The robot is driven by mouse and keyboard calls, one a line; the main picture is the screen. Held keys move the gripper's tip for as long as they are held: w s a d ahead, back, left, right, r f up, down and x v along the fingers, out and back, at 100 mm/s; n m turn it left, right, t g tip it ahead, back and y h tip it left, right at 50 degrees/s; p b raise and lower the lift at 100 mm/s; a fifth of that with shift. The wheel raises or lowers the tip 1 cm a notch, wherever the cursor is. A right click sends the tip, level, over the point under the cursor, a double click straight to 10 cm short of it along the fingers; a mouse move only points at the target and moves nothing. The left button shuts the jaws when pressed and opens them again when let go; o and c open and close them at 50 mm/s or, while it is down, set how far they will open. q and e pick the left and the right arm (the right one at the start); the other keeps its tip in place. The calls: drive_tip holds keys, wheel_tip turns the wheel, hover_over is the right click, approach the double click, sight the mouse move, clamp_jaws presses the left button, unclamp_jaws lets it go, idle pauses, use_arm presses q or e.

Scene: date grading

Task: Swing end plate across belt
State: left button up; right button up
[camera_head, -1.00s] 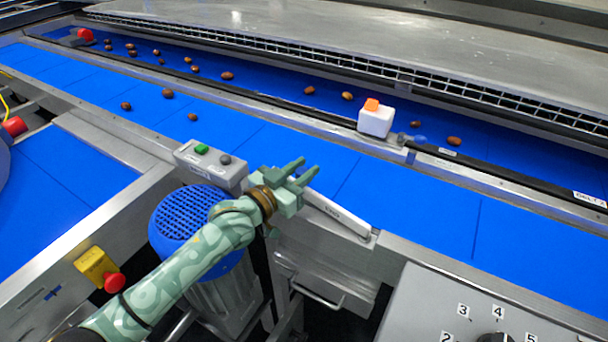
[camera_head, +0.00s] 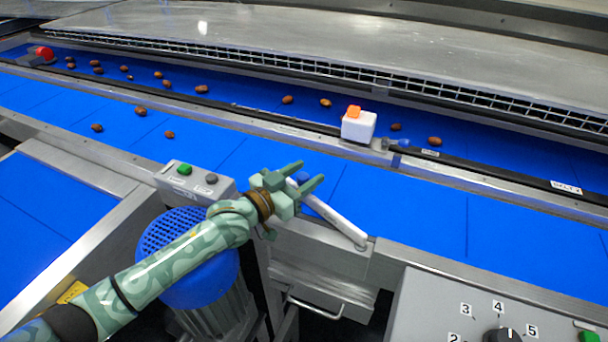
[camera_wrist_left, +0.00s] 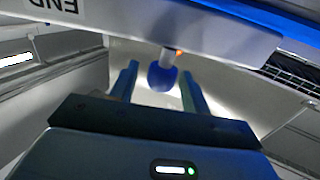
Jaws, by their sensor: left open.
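The end plate (camera_head: 338,222) is a pale grey bar along the near side of the blue belt (camera_head: 400,203), its right end at the belt's edge. A blue knob (camera_head: 303,177) sits at its left end. My left gripper (camera_head: 304,176) is open, with its fingers on either side of the knob. In the left wrist view, the knob (camera_wrist_left: 162,78) hangs below the plate (camera_wrist_left: 180,30), marked END, between the two fingers (camera_wrist_left: 158,85). There is a gap on each side, and nothing is gripped. My right gripper is not in view.
A grey button box (camera_head: 195,180) and a blue motor cover (camera_head: 180,240) lie close to my left arm. A dial panel (camera_head: 430,300) stands at lower right. A white box with an orange top (camera_head: 358,126) sits on the divider rail. Several dates lie on the belts.

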use_arm(q)
drive_tip(key=p+v, duration=0.2)
drive_tip(key=v, duration=0.5)
drive_tip(key=shift+s+a, duration=0.2)
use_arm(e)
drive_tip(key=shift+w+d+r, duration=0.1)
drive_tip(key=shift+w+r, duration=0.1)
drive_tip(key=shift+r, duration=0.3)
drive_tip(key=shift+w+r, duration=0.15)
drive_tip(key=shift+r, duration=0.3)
